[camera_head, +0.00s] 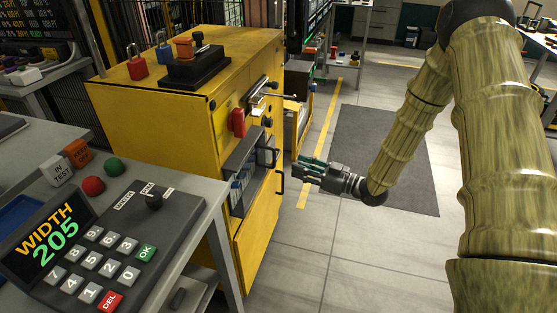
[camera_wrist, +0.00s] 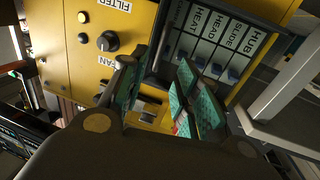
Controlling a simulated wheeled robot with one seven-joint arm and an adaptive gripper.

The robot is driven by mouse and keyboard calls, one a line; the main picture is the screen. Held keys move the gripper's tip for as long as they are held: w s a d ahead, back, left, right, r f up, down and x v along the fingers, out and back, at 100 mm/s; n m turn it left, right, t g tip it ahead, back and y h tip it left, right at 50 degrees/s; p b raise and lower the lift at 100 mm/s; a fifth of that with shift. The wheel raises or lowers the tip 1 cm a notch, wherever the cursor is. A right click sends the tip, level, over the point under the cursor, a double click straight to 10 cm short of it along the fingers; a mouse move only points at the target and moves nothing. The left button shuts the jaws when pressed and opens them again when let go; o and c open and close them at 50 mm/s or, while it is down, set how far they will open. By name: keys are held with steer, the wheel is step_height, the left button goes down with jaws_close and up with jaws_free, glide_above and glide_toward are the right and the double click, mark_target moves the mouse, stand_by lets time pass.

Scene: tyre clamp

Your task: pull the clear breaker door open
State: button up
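The breaker box with its clear door (camera_head: 243,172) is set in the side of the yellow cabinet. A dark handle (camera_head: 272,156) stands out at the box's right edge. My gripper (camera_head: 298,169) is to the right of the box and points left toward it, holding nothing. In the wrist view its teal-padded fingers (camera_wrist: 160,88) are apart. The breaker panel (camera_wrist: 212,45) there shows labels HEAT, HEAD, SLIDE and HUB above blue switches. The clear pane is hard to make out, and I cannot tell whether the fingers touch the handle.
The yellow cabinet (camera_head: 150,105) carries a red switch (camera_head: 238,122), a black knob (camera_wrist: 108,41) and padlocks on top. A second dark handle (camera_head: 281,182) sits lower right. A keypad console (camera_head: 115,245) stands on the grey table at left.

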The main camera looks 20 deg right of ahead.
mark_target(261, 174)
steer(key=x, duration=0.9)
steer(key=shift+s+d, duration=0.1)
steer(key=shift+c, duration=0.2)
jaws_close()
